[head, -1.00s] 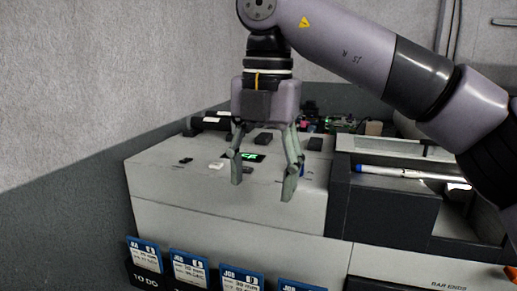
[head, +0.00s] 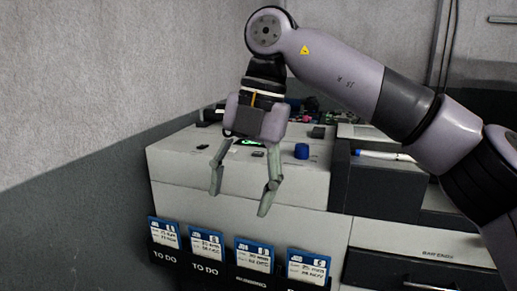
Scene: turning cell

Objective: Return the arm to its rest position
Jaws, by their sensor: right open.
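My right arm comes in from the right of the head view. Its gripper (head: 241,200) points down with the fingers apart and nothing between them. The fingers hang in front of the near edge of the light grey cabinet top (head: 180,160), and I see no contact with it. My left gripper is not in view.
Small dark items, a green-lit display (head: 250,142) and a blue round piece (head: 301,151) are on the cabinet top. A marker pen (head: 385,155) lies in the recess to the right. Job cards (head: 206,244) in dark holders line the front. A bare wall (head: 90,80) stands left.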

